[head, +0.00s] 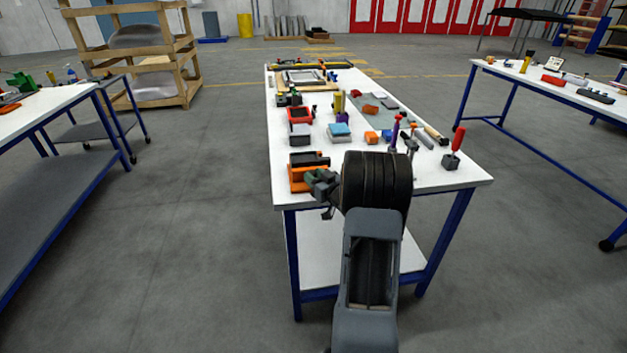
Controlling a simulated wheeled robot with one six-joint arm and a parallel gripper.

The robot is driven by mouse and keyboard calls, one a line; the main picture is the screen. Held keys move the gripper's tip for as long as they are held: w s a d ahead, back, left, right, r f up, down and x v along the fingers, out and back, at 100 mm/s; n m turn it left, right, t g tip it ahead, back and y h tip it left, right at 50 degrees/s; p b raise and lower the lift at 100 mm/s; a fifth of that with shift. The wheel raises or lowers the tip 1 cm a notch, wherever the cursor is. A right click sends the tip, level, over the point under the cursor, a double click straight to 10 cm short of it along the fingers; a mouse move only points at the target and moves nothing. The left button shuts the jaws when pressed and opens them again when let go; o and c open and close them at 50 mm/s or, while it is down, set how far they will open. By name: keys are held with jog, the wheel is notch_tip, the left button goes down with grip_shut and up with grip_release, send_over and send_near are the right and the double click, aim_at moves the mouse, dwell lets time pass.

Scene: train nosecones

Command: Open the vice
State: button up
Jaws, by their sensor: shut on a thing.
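The vice (299,182), which I take to be the orange block with a dark top, sits at the near left corner of the white table. My gripper (322,184) is at the vice's right front side, at the table's near edge. It is shut on what seems to be the vice's handle. The wide black wrist of my arm stands just right of it. The fingertips and the handle are small and partly hidden, so the exact grip and the gap between the vice's jaws cannot be made out.
The white table (455,181) carries a red box (299,115), a blue block (339,130), orange blocks (371,137) and several upright tools, including a red-handled one (458,140). Other tables stand left and right. Open floor lies between them.

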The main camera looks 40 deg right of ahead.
jog(key=shift+d+r+n+y, duration=0.1)
jog(key=shift+d+n+y, duration=0.05)
jog(key=shift+n+y, duration=1.3)
jog(key=shift+m+y, duration=0.25)
jog(key=shift+m, duration=0.1)
jog(key=o, duration=0.8)
jog(key=shift+w, duration=0.1)
jog(key=shift+o, duration=0.5)
jog(key=shift+m+h, duration=0.3)
jog(key=shift+h, duration=0.1)
